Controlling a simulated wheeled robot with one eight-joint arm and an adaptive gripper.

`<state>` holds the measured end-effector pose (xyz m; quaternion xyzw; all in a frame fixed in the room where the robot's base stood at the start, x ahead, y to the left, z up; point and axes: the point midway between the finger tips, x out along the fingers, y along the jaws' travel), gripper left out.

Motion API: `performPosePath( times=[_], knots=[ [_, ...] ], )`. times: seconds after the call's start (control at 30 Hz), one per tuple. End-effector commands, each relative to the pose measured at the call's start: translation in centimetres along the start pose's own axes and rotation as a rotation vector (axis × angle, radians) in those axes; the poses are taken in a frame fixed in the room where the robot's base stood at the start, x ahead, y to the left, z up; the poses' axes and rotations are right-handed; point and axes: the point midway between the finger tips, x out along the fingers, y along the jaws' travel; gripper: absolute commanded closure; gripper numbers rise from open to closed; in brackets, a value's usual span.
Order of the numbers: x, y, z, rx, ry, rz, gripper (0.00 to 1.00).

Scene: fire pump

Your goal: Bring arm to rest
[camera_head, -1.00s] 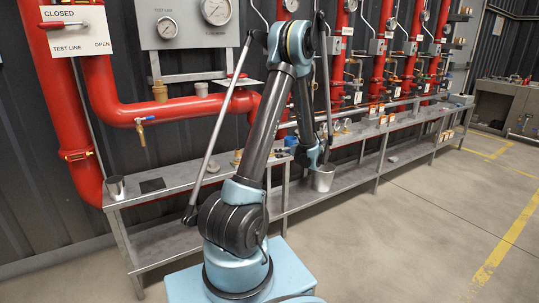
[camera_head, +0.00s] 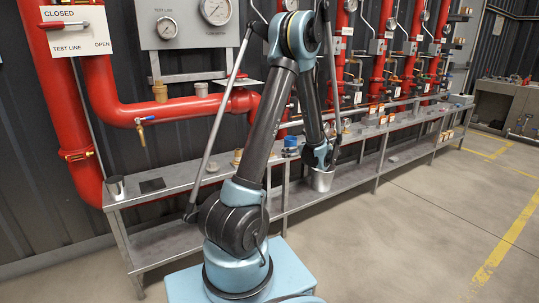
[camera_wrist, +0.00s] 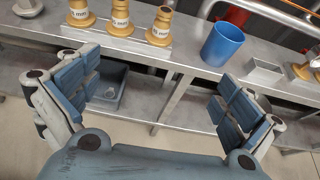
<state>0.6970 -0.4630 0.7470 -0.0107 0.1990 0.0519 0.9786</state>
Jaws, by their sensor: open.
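My arm rises from its base in the head view, bends at the elbow at the top and hangs down on the right side. My gripper (camera_wrist: 158,100) is open and empty in the wrist view, its two blue-padded fingers wide apart. The fingers stand in front of the edge of a metal bench (camera_wrist: 135,52). In the head view the gripper's fingers are not clear; the wrist end is low by the bench, just above a metal bucket (camera_head: 322,181).
A blue cup (camera_wrist: 222,45) and several labelled brass fittings (camera_wrist: 119,18) stand on the bench. A grey bin (camera_wrist: 108,90) sits on the lower shelf. Red pipes (camera_head: 130,108) and gauges line the wall behind. Open floor (camera_head: 420,220) lies to the right.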

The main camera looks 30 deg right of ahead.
Motion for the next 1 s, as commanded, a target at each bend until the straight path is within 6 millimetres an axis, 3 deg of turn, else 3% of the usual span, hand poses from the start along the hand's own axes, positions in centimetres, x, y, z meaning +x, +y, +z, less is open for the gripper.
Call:
performPosePath(
  times=[0.1, 0.3, 0.63, 0.77, 1.0],
  knots=[
    [-2.0, -0.1, 0.0, 0.001, 0.0, -0.002, 0.0],
    [-3.8, 0.0, 0.0, 0.001, -0.001, 0.0, 0.0],
    [-3.7, 0.9, 0.5, -0.028, 0.012, 0.014, 0.0],
    [-2.7, 3.8, 1.9, -0.122, 0.052, 0.057, 0.0],
    [-0.8, 11.8, 4.8, -0.397, 0.149, 0.183, 0.0]
  ],
)
